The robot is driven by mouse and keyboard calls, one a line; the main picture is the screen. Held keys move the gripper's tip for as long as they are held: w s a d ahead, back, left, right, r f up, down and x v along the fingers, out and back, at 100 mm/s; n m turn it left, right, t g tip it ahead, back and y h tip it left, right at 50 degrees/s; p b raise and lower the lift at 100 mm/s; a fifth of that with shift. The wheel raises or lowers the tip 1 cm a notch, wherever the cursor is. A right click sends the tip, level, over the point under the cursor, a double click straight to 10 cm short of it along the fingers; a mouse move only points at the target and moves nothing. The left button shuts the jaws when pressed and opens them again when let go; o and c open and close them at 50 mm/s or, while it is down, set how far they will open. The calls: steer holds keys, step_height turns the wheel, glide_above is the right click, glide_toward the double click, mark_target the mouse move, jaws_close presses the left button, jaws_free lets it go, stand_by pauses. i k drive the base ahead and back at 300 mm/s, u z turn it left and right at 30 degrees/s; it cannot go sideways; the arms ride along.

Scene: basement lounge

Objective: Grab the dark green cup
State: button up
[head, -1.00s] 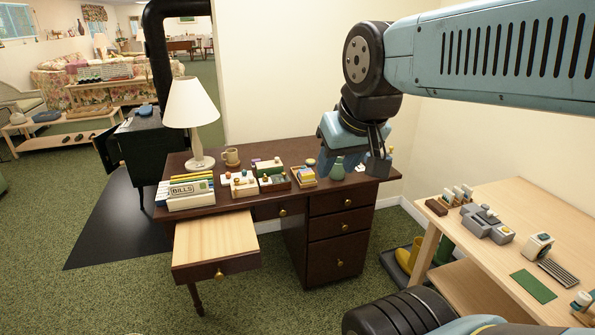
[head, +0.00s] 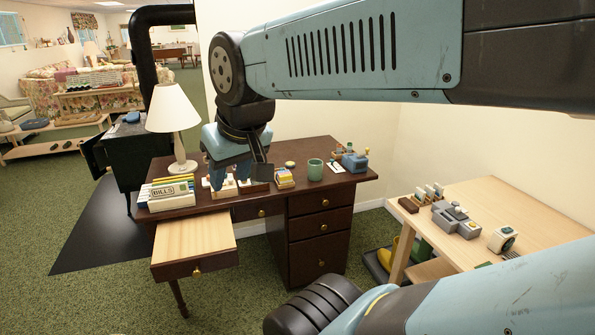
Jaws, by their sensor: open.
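A green cup (head: 315,169) stands upright on the right part of the dark wooden desk top (head: 335,177). It is a muted, mid-to-dark green. My gripper (head: 239,180) points down over the middle-left of the desk, to the left of the cup and apart from it. Its fingers are open, with nothing seen held between them. The gripper hides part of the small boxes and items on the desk behind it.
A white lamp (head: 174,115) and a BILLS file box (head: 168,195) stand on the desk's left. Small yellow boxes (head: 284,177) lie left of the cup, a blue device (head: 355,162) right of it. A drawer (head: 195,250) is pulled out. A light table (head: 480,205) stands right.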

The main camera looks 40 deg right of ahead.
mark_target(315, 170)
steer(key=u, duration=0.15)
steer(key=i, duration=1.35)
steer(key=z, duration=1.05)
